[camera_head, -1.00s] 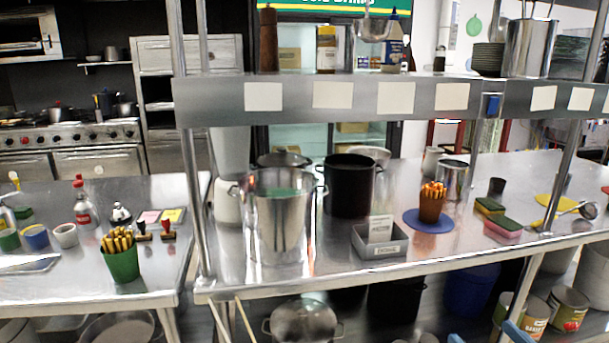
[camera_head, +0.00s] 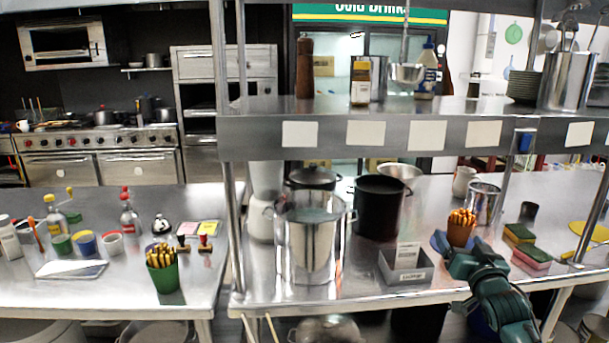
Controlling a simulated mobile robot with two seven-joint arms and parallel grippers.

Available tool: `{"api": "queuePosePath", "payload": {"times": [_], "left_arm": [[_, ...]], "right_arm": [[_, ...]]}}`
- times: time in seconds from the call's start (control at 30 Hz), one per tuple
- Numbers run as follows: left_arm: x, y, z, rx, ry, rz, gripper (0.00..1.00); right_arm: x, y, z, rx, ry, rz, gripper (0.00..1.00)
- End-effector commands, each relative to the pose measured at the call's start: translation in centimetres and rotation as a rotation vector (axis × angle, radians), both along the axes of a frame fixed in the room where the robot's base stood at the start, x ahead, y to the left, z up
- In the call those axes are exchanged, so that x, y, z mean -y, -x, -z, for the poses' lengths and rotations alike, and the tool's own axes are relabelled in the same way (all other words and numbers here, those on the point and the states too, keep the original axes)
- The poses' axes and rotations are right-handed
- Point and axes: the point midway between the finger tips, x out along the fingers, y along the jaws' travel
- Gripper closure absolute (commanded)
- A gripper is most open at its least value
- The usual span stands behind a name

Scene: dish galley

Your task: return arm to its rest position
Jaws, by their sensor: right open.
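My right gripper (camera_head: 464,256), dark teal, reaches in from the bottom right over the front edge of the right-hand steel counter (camera_head: 345,290). It is open, with nothing seen in it. It appears just in front of a brown cup of orange sticks (camera_head: 461,232), overlapping the blue round mat (camera_head: 438,240) under the cup. I cannot tell whether it touches the mat. My left gripper is not in view.
A grey box with a card (camera_head: 407,268) stands left of the gripper; sponges (camera_head: 531,258) lie to its right. A steel pot (camera_head: 311,240) and a black pot (camera_head: 379,208) stand further left. A shelf (camera_head: 260,135) on posts hangs above the counter.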

Motion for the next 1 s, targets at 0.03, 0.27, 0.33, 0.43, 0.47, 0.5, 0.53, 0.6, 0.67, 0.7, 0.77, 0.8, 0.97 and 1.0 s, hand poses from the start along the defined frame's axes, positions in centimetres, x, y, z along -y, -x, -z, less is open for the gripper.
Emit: {"api": "queuePosePath", "payload": {"times": [0.03, 0.27, 0.33, 0.43, 0.47, 0.5, 0.53, 0.6, 0.67, 0.7, 0.77, 0.8, 0.97, 1.0], "left_arm": [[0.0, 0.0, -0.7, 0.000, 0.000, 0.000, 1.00], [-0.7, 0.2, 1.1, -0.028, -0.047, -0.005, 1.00], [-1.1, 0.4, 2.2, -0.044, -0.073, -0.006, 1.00], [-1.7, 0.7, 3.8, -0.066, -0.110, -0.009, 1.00], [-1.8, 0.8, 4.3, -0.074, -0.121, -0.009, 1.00], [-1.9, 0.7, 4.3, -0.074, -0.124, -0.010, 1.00], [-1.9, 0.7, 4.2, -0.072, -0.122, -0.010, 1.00], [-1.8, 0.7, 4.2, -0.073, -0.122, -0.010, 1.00], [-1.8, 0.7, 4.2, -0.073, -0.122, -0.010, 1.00], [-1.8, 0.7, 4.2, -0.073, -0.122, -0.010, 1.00], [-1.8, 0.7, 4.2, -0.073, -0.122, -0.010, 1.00], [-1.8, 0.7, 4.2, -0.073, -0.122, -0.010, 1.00], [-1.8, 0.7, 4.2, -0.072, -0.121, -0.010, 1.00], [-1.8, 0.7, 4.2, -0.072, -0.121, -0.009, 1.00]], "right_arm": [[-0.1, -1.3, -1.7, 0.007, -0.004, 0.001, 0.19], [0.1, -3.3, -2.0, -0.060, 0.179, 0.031, 0.19], [0.3, -3.3, -1.5, -0.097, 0.290, 0.045, 0.19], [0.7, -3.2, -0.7, -0.154, 0.447, 0.059, 0.19], [0.8, -3.2, -0.5, -0.172, 0.493, 0.063, 0.19], [0.1, -2.6, 1.1, -0.194, 0.511, 0.047, 0.19], [-0.5, -2.0, 2.3, -0.203, 0.508, 0.033, 0.19], [-1.9, -0.6, 4.7, -0.225, 0.504, 0.003, 0.19], [-3.1, 0.8, 6.8, -0.247, 0.500, -0.023, 0.19], [-3.9, 1.8, 8.3, -0.263, 0.498, -0.041, 0.19], [-5.2, 3.6, 10.6, -0.288, 0.491, -0.071, 0.19], [-6.2, 5.0, 12.2, -0.306, 0.484, -0.093, 0.19], [-10.7, 12.5, 18.8, -0.395, 0.441, -0.192, 0.19], [-12.0, 14.9, 20.3, -0.421, 0.423, -0.218, 0.19]]}}
